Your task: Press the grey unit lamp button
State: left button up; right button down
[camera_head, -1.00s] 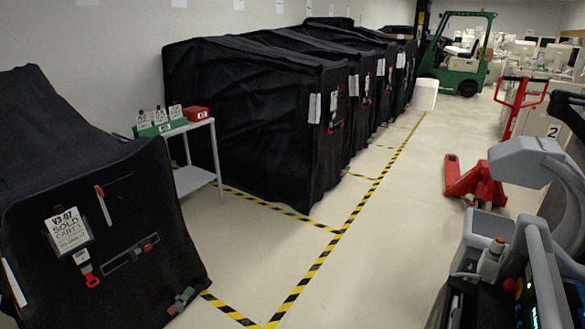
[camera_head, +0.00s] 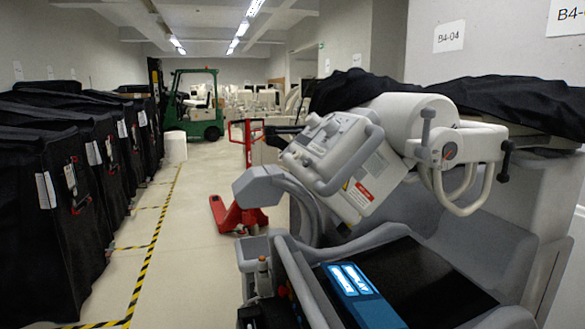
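The grey unit (camera_head: 470,235) fills the right foreground. Its boxy tilted head (camera_head: 333,168) hangs from a white cylinder (camera_head: 410,112) and carries a grey handle frame, small dark details and a red-and-yellow label (camera_head: 358,192). A handle bracket to its right bears a round knob with a red mark (camera_head: 449,151). A blue device with lit white panels (camera_head: 352,281) lies on the black top in front. I cannot tell which detail is the lamp button. Neither of my grippers is in view.
Black covered carts (camera_head: 35,190) line the left side. Yellow-black floor tape (camera_head: 148,258) runs along a clear aisle. A red pallet jack (camera_head: 237,216), white bin (camera_head: 175,147) and green forklift (camera_head: 205,112) stand farther back. A black cloth (camera_head: 500,100) covers something behind the unit.

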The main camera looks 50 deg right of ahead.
aim_at(296, 156)
jog(key=z, duration=2.1)
